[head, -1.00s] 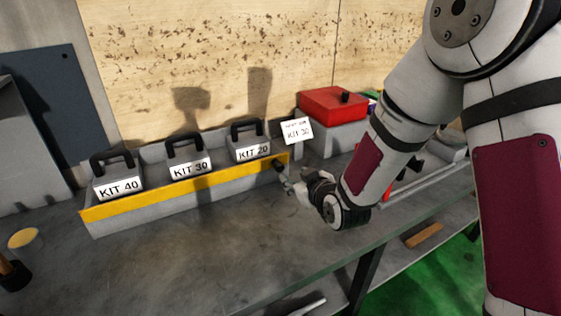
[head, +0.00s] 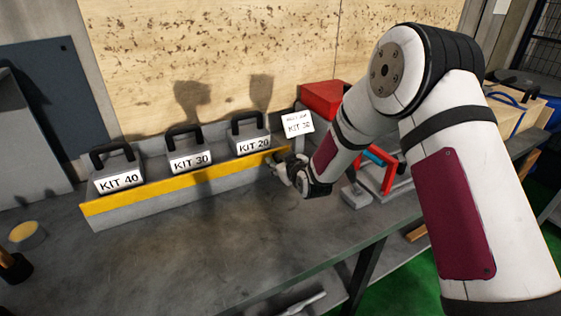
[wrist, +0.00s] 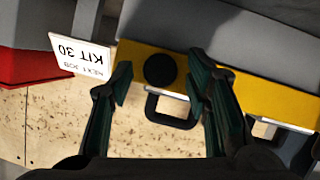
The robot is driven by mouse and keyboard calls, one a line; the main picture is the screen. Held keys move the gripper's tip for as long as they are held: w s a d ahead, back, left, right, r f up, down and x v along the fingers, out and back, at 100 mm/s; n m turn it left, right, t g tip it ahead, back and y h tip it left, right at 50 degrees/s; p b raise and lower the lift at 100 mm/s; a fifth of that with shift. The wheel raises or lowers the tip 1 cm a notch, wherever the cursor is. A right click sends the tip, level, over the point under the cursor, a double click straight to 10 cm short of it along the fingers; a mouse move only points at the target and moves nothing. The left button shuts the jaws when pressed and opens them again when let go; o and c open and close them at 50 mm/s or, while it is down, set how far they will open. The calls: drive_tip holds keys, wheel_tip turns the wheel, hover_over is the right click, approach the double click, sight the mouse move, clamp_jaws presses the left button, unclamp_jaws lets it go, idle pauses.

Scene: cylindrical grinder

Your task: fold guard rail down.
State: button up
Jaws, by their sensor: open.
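The yellow guard rail (head: 190,184) stands upright along the front of the grey kit rack in the head view. In the wrist view the yellow rail (wrist: 270,92) crosses the upper right, with a round black knob (wrist: 160,69) near its end. My gripper (head: 280,168) is at the right end of the rail, and it hides the knob in the head view. In the wrist view my gripper (wrist: 160,68) is open, with one finger on each side of the knob. I cannot tell whether the fingers touch it.
Behind the rail stand the handled boxes KIT 40 (head: 119,170), KIT 30 (head: 189,151) and KIT 20 (head: 251,134). A white card (head: 298,124) reading KIT 30 and a red box (head: 323,98) are to the right. The bench (head: 200,250) in front is mostly clear.

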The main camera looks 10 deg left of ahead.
drive_tip(key=shift+w+a+f, duration=0.1)
drive_tip(key=shift+w, duration=0.1)
clamp_jaws()
drive_tip(key=shift+f+t+b, duration=0.3)
drive_tip(key=shift+f+b, duration=0.05)
drive_tip(key=shift+b, duration=0.15)
drive_tip(key=shift+s+f+t+y+b, duration=0.15)
drive_tip(key=shift+f+t+y+b, duration=0.3)
drive_tip(key=shift+t+b, duration=0.4)
drive_tip(key=shift+s+r+y+b, duration=0.1)
drive_tip(key=shift+y+b, duration=0.15)
drive_tip(key=shift+b, duration=0.1)
